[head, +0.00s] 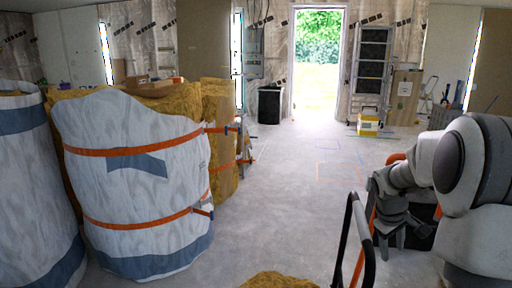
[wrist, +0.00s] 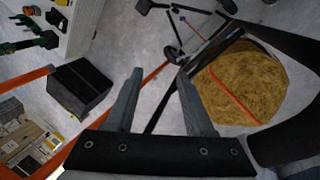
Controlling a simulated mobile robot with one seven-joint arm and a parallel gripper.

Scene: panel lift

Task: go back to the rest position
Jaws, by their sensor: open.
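My gripper (head: 390,238) is at the right of the head view, at the end of my white and grey arm, which is bent. In the wrist view my gripper (wrist: 160,98) shows its two grey fingers apart, with nothing between them but the floor and a dark bar further off. It holds nothing. Part of the gripper is dark against a black object in the head view.
Wrapped bales with orange straps (head: 135,185) fill the left. A black-and-orange frame (head: 358,235) stands just left of my gripper. The wrist view shows a black box (wrist: 80,87) and a strapped yellow bale (wrist: 240,85). Open floor (head: 275,190) leads to the doorway (head: 318,65).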

